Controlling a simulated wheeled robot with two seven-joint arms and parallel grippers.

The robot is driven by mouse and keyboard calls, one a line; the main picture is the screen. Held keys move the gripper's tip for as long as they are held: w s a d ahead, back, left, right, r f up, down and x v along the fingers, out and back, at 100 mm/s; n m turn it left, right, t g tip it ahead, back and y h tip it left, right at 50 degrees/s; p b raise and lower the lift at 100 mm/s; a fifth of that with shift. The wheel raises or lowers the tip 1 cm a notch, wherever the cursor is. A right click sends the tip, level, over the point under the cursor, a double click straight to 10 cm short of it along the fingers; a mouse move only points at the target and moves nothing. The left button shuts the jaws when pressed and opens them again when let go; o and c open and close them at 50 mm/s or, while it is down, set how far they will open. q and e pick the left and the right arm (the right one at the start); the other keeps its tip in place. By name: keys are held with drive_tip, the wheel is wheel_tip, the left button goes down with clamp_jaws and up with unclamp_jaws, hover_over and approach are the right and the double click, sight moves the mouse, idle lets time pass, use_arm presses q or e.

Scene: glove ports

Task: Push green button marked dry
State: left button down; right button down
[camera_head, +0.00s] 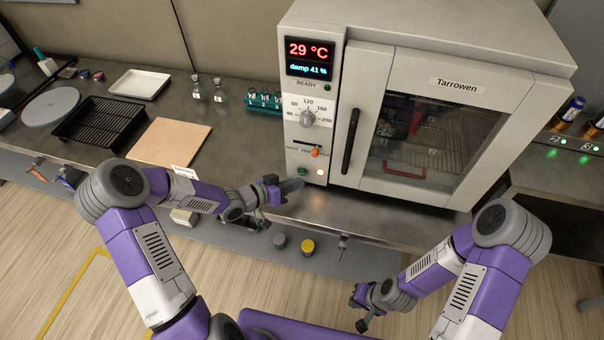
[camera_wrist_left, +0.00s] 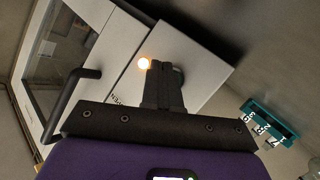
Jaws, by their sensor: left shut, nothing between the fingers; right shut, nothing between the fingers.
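The oven (camera_head: 430,105) stands at the back of the counter with a control panel on its left side. A small green button (camera_head: 302,171) sits low on that panel, beside a lit whitish lamp (camera_head: 320,172). I cannot read a "dry" mark. My left gripper (camera_head: 294,186) is shut and empty, its tips just below the green button; I cannot tell if they touch it. In the left wrist view the shut fingers (camera_wrist_left: 163,80) point at the panel near the glowing lamp (camera_wrist_left: 144,64) and partly cover a dark round part. My right gripper (camera_head: 358,312) is shut and empty, low in front of the counter.
Above the button are an orange switch (camera_head: 316,151), a dial (camera_head: 308,118) and a display (camera_head: 310,58). The door handle (camera_head: 350,140) juts out to the right. A teal vial rack (camera_head: 262,100) stands left of the oven. A tan board (camera_head: 168,142) lies farther left.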

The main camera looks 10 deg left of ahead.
use_arm(q)
drive_tip(key=shift+s, duration=0.1)
drive_tip(key=shift+s+a, duration=0.15)
drive_tip(key=shift+s, duration=2.75)
